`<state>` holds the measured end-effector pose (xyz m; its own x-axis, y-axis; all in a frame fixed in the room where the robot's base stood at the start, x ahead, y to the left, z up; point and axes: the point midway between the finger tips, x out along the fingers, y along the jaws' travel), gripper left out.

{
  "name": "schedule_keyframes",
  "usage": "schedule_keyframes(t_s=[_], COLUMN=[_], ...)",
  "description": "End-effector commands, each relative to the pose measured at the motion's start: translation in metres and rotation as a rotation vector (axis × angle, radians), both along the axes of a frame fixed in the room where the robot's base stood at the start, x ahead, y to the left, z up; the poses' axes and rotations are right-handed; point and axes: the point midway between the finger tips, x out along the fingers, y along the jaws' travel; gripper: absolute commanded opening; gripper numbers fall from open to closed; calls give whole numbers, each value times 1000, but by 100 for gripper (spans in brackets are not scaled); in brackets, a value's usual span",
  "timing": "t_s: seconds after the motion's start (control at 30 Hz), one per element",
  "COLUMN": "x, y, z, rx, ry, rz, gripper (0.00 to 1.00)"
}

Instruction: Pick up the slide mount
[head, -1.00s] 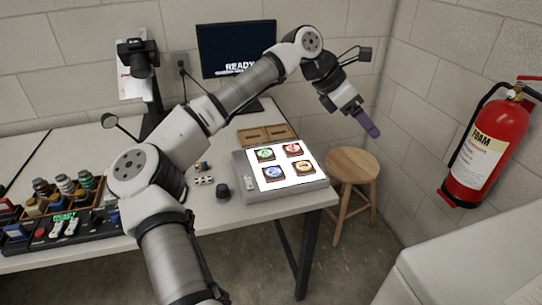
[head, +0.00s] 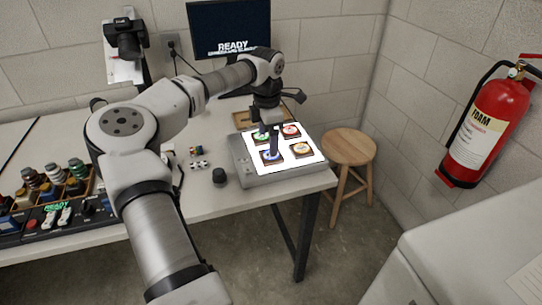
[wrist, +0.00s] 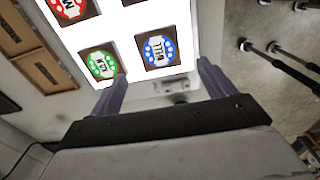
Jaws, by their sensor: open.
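Four brown-framed slide mounts lie on a lit white light box (head: 243,163). The blue mount (head: 271,157) is at its front left, the green one (head: 260,138) behind it, the red one (head: 291,130) at the back right and the orange one (head: 301,149) at the front right. My gripper (head: 268,143) is open above the left side of the box. In the wrist view my fingertips (wrist: 161,74) straddle the line towards the blue mount (wrist: 159,50); the green mount (wrist: 102,64) is beside the left finger. Nothing is between the fingers; their exact height cannot be told.
Wooden slide trays (wrist: 40,78) lie behind the box. A black knob (head: 219,176) stands left of it on the table. A monitor (head: 229,28) stands behind, a wooden stool (head: 349,147) right. Bottles and a control panel fill the table's left.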

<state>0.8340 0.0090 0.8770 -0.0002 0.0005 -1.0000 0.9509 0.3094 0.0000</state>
Motion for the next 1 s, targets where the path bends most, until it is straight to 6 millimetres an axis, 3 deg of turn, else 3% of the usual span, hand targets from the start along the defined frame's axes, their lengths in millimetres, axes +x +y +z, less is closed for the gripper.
schedule_keyframes(t_s=[0.17, 0.43, 0.67, 1.0], x=[0, 2, 2, 2], y=[-3, -10, -9, -9], z=[-10, -48, -54, -53], rx=[1, -1, 0, 0], ry=[1, 2, 0, 0], rz=[-1, -1, -1, -1], gripper=[82, 82, 82, 40])
